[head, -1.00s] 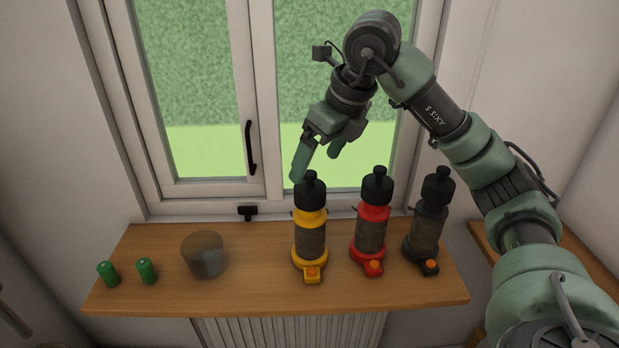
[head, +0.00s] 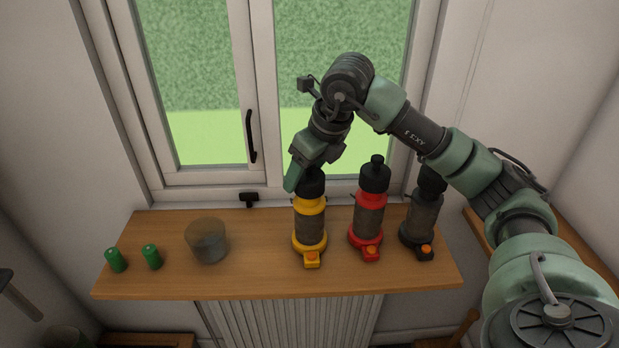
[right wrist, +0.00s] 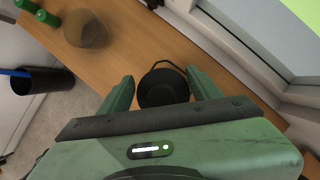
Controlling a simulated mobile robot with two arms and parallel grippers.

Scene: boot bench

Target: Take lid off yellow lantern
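The yellow lantern (head: 309,226) stands upright on the wooden bench under the window, left of the red lantern. Its black lid (head: 312,184) is on top, partly hidden by my right gripper in the head view. My right gripper (head: 306,182) comes down over it from above. In the right wrist view the lid (right wrist: 163,87) lies between the two green fingers of the right gripper (right wrist: 163,88), with gaps showing on both sides. The fingers are open around it, not closed on it. My left gripper is not in view.
A red lantern (head: 368,219) and a dark grey lantern (head: 421,219) stand close on the right. Two green cylinders (head: 116,260) and a greyish see-through pot (head: 208,242) are on the left of the bench (head: 262,283). The window (head: 205,100) rises behind.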

